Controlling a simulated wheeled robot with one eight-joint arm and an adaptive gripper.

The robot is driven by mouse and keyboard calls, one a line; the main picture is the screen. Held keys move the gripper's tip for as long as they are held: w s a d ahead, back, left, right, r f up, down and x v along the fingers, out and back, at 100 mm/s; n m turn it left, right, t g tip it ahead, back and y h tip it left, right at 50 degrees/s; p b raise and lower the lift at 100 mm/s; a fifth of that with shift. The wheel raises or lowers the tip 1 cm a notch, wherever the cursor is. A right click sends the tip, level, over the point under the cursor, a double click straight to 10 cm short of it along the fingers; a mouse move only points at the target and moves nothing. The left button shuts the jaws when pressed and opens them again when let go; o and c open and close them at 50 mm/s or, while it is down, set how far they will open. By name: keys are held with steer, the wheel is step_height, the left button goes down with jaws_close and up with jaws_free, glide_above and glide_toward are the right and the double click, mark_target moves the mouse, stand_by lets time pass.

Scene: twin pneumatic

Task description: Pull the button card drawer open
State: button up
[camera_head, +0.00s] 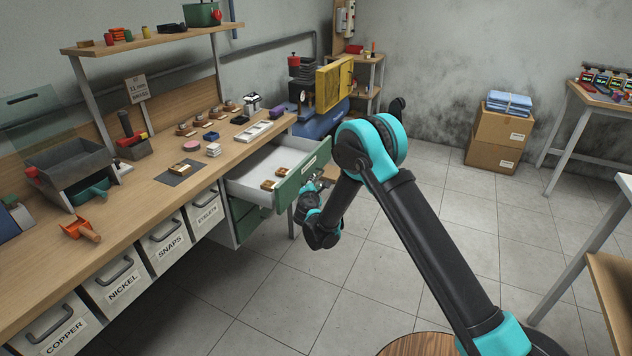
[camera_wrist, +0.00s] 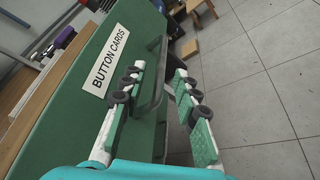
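The button card drawer (camera_head: 262,198) stands pulled out from the bench, with a white inside and a green front. A few tan cards (camera_head: 284,171) lie inside it. In the wrist view its green front (camera_wrist: 60,125) carries the label "BUTTON CARDS" (camera_wrist: 105,60). Its dark bar handle (camera_wrist: 154,88) shows between the two fingers of my gripper (camera_wrist: 158,75). The fingers are apart, with gaps visible beside the handle; whether either touches it I cannot tell. In the head view my gripper (camera_head: 314,184) is at the drawer front, partly hidden by my arm.
A second green drawer (camera_head: 264,226) sits below, closed. White labelled bins (camera_head: 167,243) hang under the bench (camera_head: 150,190) to the left. A press with a yellow guard (camera_head: 333,86) stands behind. The tiled floor (camera_head: 250,300) before the drawer is clear. Cardboard boxes (camera_head: 499,140) stand far back.

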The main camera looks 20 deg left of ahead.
steer(key=v, duration=0.7)
steer(key=shift+s, duration=0.35)
steer(key=w+d+r+m+g+h, duration=0.1)
steer(key=w+d+r+m+h, duration=0.2)
steer(key=d, duration=0.7)
steer(key=w+d+r+m+g+h, duration=0.1)
steer(key=w+d+r+m, duration=0.2)
steer(key=d, duration=0.6)
steer(key=s+d+r+m+g+h, duration=0.15)
steer(key=d+m, duration=0.25)
steer(key=d, duration=0.4)
steer(key=s+d+r+m+g, duration=0.1)
steer(key=s+d+r+m, duration=0.15)
steer(key=d, duration=0.65)
steer(key=s+d+m+g, duration=0.4)
steer(key=s+d+m, duration=0.4)
steer(key=s+d, duration=0.6)
steer(key=s+d+f+m+g, duration=0.1)
steer(key=s+d+m, duration=0.2)
steer(key=s, duration=0.5)
steer(key=s+d+f+m+g+y, duration=0.1)
steer(key=s+d+f+m, duration=0.1)
steer(key=s, duration=0.6)
steer(key=shift+d+m, duration=0.45)
steer(key=shift+m, duration=0.5)
